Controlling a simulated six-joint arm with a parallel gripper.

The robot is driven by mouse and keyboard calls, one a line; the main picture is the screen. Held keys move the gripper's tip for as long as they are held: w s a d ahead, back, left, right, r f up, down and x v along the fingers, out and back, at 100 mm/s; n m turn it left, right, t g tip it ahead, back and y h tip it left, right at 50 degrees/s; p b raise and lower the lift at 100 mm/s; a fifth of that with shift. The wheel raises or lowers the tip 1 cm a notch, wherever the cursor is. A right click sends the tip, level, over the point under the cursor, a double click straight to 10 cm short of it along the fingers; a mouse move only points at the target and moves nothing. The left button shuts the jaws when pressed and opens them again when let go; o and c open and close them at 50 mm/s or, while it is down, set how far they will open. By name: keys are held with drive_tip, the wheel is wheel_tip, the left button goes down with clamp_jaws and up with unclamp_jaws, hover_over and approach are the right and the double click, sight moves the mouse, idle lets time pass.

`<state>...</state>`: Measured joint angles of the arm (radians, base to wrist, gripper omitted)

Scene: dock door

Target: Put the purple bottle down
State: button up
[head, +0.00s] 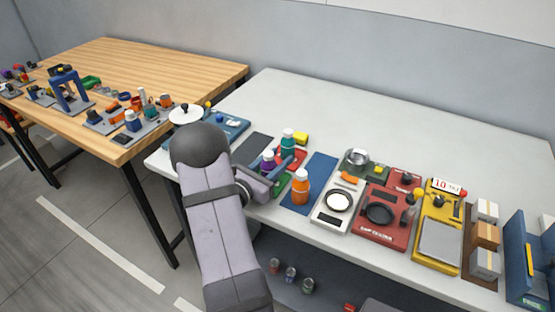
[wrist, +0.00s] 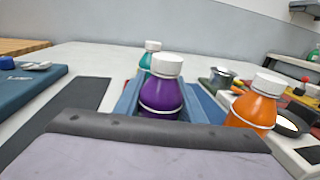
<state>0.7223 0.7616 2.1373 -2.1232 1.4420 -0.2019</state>
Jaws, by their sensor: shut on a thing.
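The purple bottle (wrist: 162,97) has a white cap and a white band. It stands upright between the blue fingers of my gripper (wrist: 160,105), which is shut on it. In the head view the purple bottle (head: 268,161) shows at my gripper (head: 270,173), over the left part of the white table. Its base is hidden, so I cannot tell whether it touches anything below. A teal bottle (head: 288,141) with a white cap stands just behind it. An orange bottle (head: 301,187) stands to its right, near a blue mat (head: 322,170).
A dark mat (wrist: 65,112) and a blue tray (wrist: 25,88) lie left of my gripper. The back of the white table (head: 400,120) is clear.

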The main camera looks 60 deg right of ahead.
sight(264, 172)
drive_tip(key=shift+f, duration=0.15)
drive_tip(key=o, duration=1.3)
drive_tip(key=shift+r, duration=0.2)
drive_tip(key=shift+w+a+f, duration=0.1)
drive_tip(key=shift+a, duration=0.25)
drive_tip(key=a+b, duration=0.1)
drive_tip(key=a, duration=0.2)
drive_tip(key=w+a, duration=0.1)
drive_tip(key=a, duration=0.3)
drive_tip(key=a+b, duration=0.1)
drive_tip(key=a, duration=0.3)
drive_tip(key=shift+w+a+b, duration=0.1)
drive_tip(key=shift+w+b, duration=0.2)
